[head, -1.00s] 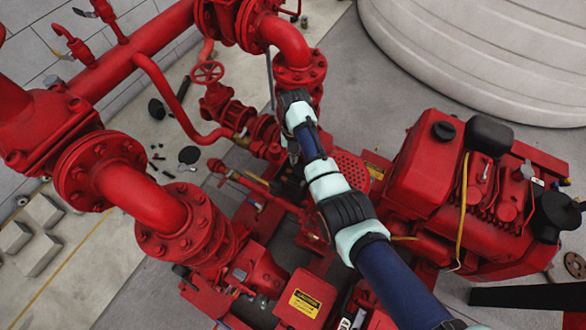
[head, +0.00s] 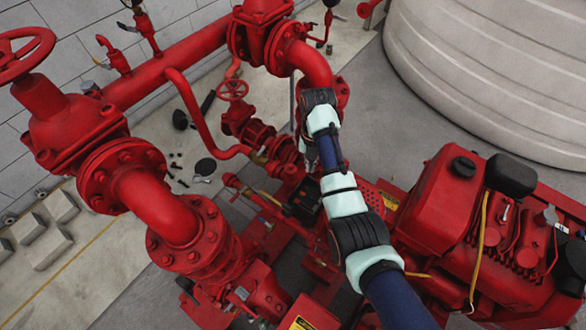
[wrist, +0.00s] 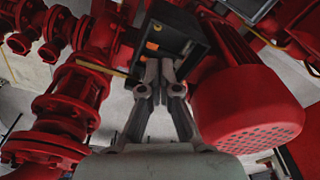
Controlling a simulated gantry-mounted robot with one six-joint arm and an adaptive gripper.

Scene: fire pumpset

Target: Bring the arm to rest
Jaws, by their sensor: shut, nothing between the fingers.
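My arm (head: 345,200) reaches from the bottom right up over the red pumpset, its wrist in front of the thick red pipe elbow at upper centre. My gripper (wrist: 158,68) shows in the wrist view with its two grey fingers together and nothing between them. The fingertips appear in front of a dark box (wrist: 176,32); I cannot tell the gap. In the head view the fingers are mostly hidden by the wrist and cannot be made out clearly.
A red engine (head: 485,235) stands right of my arm. A flanged pipe (head: 165,205) and a small handwheel (head: 232,90) are on the left. A large pale ribbed tank (head: 490,70) is at the back right. Bare floor (head: 385,125) lies between tank and pumpset.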

